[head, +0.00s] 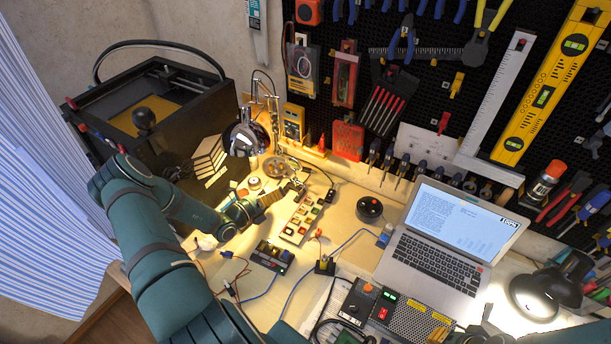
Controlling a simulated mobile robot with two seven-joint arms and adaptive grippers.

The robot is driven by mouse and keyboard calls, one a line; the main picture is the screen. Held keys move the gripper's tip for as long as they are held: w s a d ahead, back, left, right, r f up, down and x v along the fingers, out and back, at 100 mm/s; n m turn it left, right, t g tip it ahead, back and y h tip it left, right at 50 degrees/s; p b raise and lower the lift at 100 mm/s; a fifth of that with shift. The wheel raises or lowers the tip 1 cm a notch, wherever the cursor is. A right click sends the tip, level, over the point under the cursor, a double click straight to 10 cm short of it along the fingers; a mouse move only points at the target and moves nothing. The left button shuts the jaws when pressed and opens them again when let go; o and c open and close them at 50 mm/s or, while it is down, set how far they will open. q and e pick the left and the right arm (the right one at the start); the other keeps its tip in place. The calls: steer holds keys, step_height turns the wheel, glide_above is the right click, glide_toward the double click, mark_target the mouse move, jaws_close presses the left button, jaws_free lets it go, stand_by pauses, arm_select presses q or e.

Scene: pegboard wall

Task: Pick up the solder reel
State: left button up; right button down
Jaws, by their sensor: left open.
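A dark round reel (370,208) lies flat on the bench, left of the laptop; it looks like the solder reel, though its wound material is too small to make out. My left gripper (298,188) reaches in over the bench from the left. It is open and empty, beside the upper end of a pale strip of coloured switches. The reel lies to its right, clearly apart from it. What seems to be part of my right gripper (476,329) shows at the bottom edge, too cut off to read its jaws.
The switch strip (302,217) lies between my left gripper and the reel. A lamp (245,138) stands behind the gripper. The laptop (440,245) stands right of the reel. Cables and a power supply (385,308) fill the front. Bare bench surrounds the reel's near side.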

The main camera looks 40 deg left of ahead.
mark_target(291, 163)
arm_select(q)
steer(key=shift+n+t+y, duration=0.3)
steer(key=shift+n+y, duration=0.5)
steer(key=w+a, duration=0.1)
steer(key=w, duration=0.1)
steer(key=w+a, duration=0.1)
steer(key=w, duration=0.1)
steer(key=w+a, duration=0.1)
steer(key=w, duration=0.2)
steer(key=shift+w+r, duration=0.1)
steer(key=shift+r, duration=0.25)
steer(key=shift+w+d, duration=0.1)
steer(key=shift+w, duration=3)
steer(key=c, duration=1.3)
steer(key=shift+r, duration=0.1)
